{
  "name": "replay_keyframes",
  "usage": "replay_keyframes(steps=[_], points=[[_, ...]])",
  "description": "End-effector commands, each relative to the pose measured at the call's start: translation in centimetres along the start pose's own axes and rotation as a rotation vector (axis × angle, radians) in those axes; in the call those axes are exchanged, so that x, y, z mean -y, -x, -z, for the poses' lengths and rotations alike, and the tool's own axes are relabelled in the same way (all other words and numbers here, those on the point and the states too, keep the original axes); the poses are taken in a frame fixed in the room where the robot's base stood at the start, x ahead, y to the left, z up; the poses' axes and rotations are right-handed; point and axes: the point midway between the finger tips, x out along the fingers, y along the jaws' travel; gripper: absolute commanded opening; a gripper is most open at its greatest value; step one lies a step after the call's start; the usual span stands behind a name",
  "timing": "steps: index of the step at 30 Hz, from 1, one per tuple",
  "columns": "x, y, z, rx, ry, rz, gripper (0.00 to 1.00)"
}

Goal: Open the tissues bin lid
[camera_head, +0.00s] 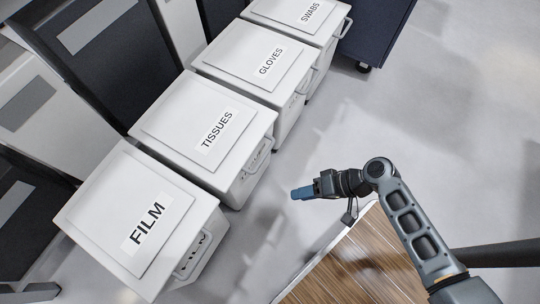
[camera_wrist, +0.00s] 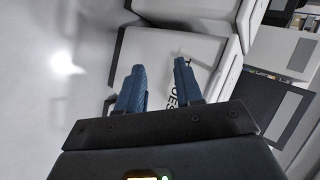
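The tissues bin (camera_head: 243,180) is a white box in a row of bins, with a flat lid (camera_head: 180,133) lying closed and a label reading TISSUES. A looped handle (camera_head: 258,158) is on its front side. My gripper (camera_head: 296,193) is in front of this bin, to the right of it and apart from it in the head view. In the wrist view, the two blue fingers of my gripper (camera_wrist: 160,82) are spread with nothing between them. The tissues lid (camera_wrist: 160,50) shows beyond them, its label partly hidden by the right finger.
White bins labelled FILM (camera_head: 130,225), GLOVES (camera_head: 255,60) and SWABS (camera_head: 300,14) stand close alongside. Dark panels (camera_head: 90,50) stand behind the row. A wooden tabletop (camera_head: 350,262) is near my arm.

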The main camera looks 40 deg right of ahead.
Motion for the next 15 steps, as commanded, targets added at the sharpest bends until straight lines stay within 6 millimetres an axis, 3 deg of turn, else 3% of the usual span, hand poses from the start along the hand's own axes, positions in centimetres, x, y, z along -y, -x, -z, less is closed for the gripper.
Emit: replay_keyframes(steps=[1, 6, 12, 15], points=[[-1.4, -2.3, 1.5, 0.019, -0.021, 0.077, 0.36], [-1.2, -4.7, 5.9, 0.089, -0.041, 0.366, 0.36], [-0.3, -4.1, 10.8, 0.126, 0.016, 0.679, 0.36], [0.1, -3.2, 12.2, 0.13, 0.048, 0.779, 0.36]])
